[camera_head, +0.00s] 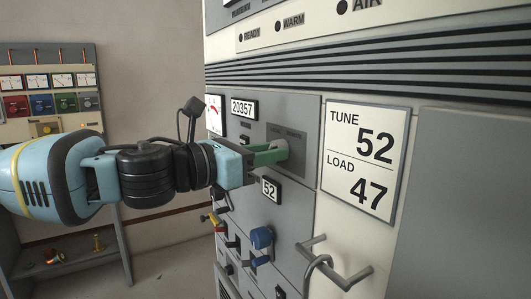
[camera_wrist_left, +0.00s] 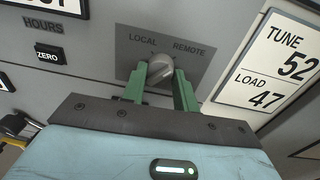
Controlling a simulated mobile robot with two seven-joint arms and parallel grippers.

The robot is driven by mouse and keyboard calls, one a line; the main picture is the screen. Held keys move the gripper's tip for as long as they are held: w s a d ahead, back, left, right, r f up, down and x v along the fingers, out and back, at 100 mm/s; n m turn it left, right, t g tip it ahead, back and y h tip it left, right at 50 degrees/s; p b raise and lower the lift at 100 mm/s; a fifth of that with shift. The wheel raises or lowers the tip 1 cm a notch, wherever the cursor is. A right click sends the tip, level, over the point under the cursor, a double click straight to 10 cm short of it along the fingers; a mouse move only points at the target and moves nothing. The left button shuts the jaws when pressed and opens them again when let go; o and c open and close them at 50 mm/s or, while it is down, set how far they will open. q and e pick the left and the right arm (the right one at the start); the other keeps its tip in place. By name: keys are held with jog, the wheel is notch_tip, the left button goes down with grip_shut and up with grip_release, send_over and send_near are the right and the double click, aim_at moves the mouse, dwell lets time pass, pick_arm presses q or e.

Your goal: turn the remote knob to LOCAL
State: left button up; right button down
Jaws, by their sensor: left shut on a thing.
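The remote knob (camera_wrist_left: 160,68) is a grey-white round knob on a dark grey plate (camera_wrist_left: 122,44) marked LOCAL on the left and REMOTE on the right. In the wrist view its pointer side is partly between the fingers, so its exact setting is hard to tell. My left gripper (camera_wrist_left: 162,80) has green fingers, one on each side of the knob, shut on it. In the head view the left gripper (camera_head: 268,156) reaches the plate from the left, and the knob (camera_head: 281,148) shows just at the fingertips. My right gripper is not in view.
A TUNE 52, LOAD 47 sign (camera_head: 364,160) is right of the knob. A 20357 counter (camera_head: 244,108) sits above left, and a 52 display (camera_head: 270,190) below. A blue knob (camera_head: 261,238) and a grey handle (camera_head: 334,266) stick out lower down.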

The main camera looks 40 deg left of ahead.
pick_arm(q)
jog(key=shift+r+n+g+h, duration=0.1)
jog(key=shift+n+g+h, duration=0.15)
jog(key=shift+n, duration=3.75)
jog(key=shift+r+n+g+h, duration=0.1)
jog(key=shift+n+g+h, duration=0.15)
jog(key=shift+n, duration=3.75)
jog(key=o, duration=1)
jog(key=shift+d, duration=0.1)
jog(key=shift+c, duration=0.2)
jog(key=shift+s+r, duration=0.1)
jog(key=shift+s, duration=0.05)
